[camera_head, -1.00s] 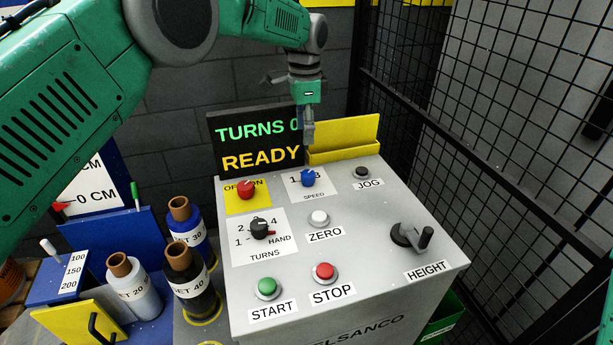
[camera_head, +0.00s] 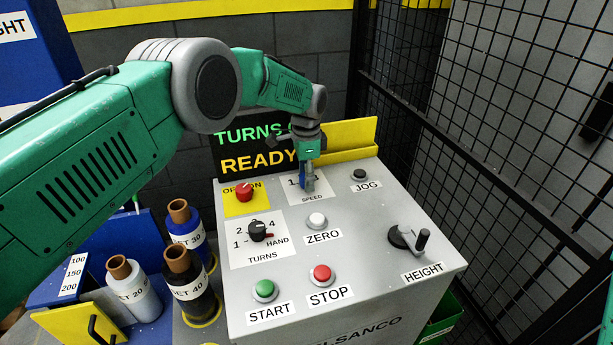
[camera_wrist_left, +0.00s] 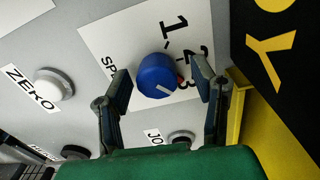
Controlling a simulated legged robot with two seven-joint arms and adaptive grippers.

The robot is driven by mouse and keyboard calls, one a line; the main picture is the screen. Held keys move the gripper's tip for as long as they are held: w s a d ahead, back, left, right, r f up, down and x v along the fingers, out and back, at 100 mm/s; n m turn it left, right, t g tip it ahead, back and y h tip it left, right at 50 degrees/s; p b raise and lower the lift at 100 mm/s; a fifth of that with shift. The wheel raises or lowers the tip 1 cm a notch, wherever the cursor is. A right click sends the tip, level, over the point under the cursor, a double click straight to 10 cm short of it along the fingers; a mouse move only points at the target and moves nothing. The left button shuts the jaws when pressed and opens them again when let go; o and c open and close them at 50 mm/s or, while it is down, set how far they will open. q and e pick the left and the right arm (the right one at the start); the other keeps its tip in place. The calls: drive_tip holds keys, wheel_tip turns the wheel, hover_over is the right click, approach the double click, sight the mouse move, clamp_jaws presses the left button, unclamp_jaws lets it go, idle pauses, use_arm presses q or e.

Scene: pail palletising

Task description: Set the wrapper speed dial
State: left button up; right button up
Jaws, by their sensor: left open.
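The blue speed dial (camera_wrist_left: 157,75) sits on a white SPEED plate (camera_wrist_left: 108,45) with marks 1, 2 and 3. A short white line shows on its face, and a small red mark shows at its edge near the 3. My left gripper (camera_wrist_left: 162,82) is open, with one finger on each side of the dial in the left wrist view; I cannot tell whether either finger touches it. In the head view my left gripper (camera_head: 308,187) reaches down over the dial and hides most of it.
A display (camera_head: 240,163) reads READY behind. Bottles stand left; a black mesh fence (camera_head: 500,130) stands right.

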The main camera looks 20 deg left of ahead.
use_arm(q)
drive_tip(key=shift+d, duration=0.15)
drive_tip(key=shift+c, duration=0.3)
drive_tip(key=shift+d, duration=0.1)
drive_tip(key=c, duration=1.1)
